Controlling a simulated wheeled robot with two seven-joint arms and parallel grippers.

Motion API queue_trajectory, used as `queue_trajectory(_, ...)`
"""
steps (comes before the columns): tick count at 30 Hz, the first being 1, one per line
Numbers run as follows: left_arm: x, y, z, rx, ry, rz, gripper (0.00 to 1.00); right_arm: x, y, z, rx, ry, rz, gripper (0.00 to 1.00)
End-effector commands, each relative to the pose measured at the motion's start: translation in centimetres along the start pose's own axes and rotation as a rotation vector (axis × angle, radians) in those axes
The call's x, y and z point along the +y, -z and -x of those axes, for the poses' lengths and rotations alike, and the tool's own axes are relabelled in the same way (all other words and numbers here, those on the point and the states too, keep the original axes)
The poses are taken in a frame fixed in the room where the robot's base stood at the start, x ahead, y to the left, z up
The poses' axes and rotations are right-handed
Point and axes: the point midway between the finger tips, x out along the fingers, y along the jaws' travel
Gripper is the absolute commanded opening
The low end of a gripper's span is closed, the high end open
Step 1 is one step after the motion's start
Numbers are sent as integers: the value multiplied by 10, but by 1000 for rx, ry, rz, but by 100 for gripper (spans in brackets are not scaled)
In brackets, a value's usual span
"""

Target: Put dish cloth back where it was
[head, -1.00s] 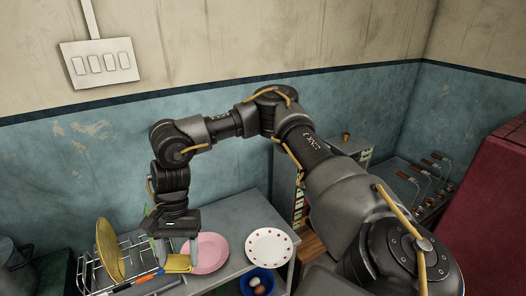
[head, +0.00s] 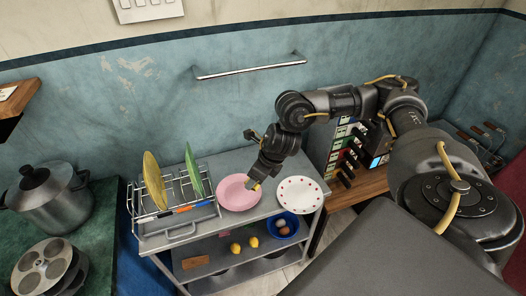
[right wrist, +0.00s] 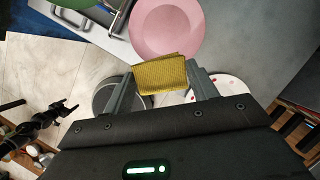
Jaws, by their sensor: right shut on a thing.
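The dish cloth (right wrist: 161,74) is a small folded yellow cloth. In the right wrist view it sits between the two fingers of my right gripper (right wrist: 163,84), which is shut on it. In the head view my right gripper (head: 256,180) points down near the right side of the pink plate, and a small yellow bit of the cloth (head: 254,186) shows at its tip. The cloth looks held above the cart's top; the exact height cannot be told. A bare metal bar (head: 250,67) is fixed to the blue wall behind.
On the grey cart stand a dish rack (head: 165,215) with upright plates, a pink plate (head: 238,192) and a red-dotted white plate (head: 300,194). A blue bowl (head: 283,226) and lemons (head: 244,246) sit on the lower shelf. Pots (head: 50,200) stand at left. The wall below the bar is clear.

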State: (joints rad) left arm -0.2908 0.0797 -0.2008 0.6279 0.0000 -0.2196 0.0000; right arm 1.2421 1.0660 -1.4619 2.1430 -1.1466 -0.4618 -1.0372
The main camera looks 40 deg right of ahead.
Motion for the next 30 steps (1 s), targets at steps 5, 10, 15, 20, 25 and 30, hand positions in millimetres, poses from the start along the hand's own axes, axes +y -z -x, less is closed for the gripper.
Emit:
queue_trajectory(5,1,-5,6,-8,-1,1,80,-27,10,0,-3,161,-367,40)
queue_trajectory(10,1,-11,8,-17,-2,1,80,-45,18,2,-3,253,-581,40)
queue_trajectory(15,2,-12,9,-18,-2,1,80,-52,21,3,-4,292,-671,40)
queue_trajectory(20,1,-12,6,-19,-2,1,80,-55,21,0,-5,296,-683,40)
queue_trajectory(25,2,-14,-13,-19,-2,1,80,-75,16,-21,-2,296,-690,40)
queue_trajectory(30,2,-17,-37,-19,-2,1,80,-111,1,-51,-1,294,-691,40)
